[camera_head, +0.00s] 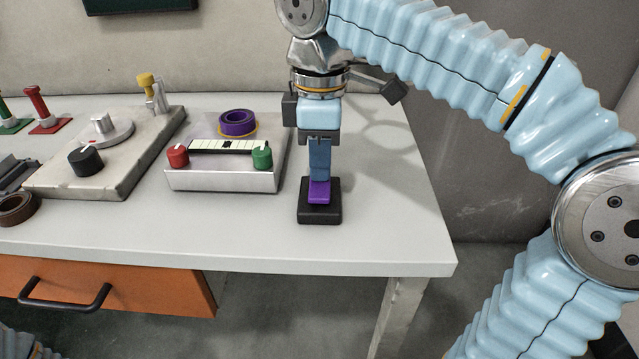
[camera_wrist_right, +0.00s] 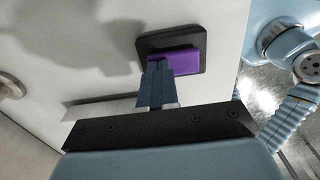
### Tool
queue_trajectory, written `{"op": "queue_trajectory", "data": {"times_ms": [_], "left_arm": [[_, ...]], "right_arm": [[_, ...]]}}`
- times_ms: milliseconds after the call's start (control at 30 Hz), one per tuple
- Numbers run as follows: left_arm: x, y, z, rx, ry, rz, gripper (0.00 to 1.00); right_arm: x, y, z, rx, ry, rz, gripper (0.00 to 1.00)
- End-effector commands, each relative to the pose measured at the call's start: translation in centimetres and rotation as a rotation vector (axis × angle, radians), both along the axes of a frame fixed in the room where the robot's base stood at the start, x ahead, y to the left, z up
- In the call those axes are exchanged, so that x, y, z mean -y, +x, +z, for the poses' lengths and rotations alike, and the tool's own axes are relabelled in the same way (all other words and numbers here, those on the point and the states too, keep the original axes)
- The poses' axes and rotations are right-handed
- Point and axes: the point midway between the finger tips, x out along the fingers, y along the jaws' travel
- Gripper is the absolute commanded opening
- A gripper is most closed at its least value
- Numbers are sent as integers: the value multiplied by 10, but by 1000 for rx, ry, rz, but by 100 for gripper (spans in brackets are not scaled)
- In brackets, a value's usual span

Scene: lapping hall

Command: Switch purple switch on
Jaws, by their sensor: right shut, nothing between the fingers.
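The purple switch (camera_head: 319,192) is a purple rocker on a black square base (camera_head: 320,215) near the right end of the table. It also shows in the right wrist view (camera_wrist_right: 178,60), on its dark base (camera_wrist_right: 195,42). My right gripper (camera_head: 319,178) is shut and empty, pointing down, with its blue fingertips at the rocker's far part. In the right wrist view the fingertips (camera_wrist_right: 158,64) overlap the rocker's edge; they look to be touching it or very close. The fingers partly hide the rocker, and I cannot tell which way it is set. My left gripper is not in view.
A metal box (camera_head: 222,180) with red and green knobs and a purple ring (camera_head: 238,122) stands left of the switch. Further left is a grey plate (camera_head: 120,175) with a black knob. The table (camera_head: 390,225) is clear right of the switch.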

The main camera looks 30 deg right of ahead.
Motion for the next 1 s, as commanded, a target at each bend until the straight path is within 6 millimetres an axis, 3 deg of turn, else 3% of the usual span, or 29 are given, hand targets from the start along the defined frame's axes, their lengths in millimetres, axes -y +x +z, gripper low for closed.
{"op": "queue_trajectory", "data": {"times_ms": [233, 733, 1000], "left_arm": [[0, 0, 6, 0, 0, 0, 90], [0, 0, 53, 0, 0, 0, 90], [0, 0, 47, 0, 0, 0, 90]], "right_arm": [[0, 0, 5, 0, 0, 0, 0], [0, 0, 52, 0, 0, 0, 0], [0, 0, 68, 0, 0, 0, 0]]}}
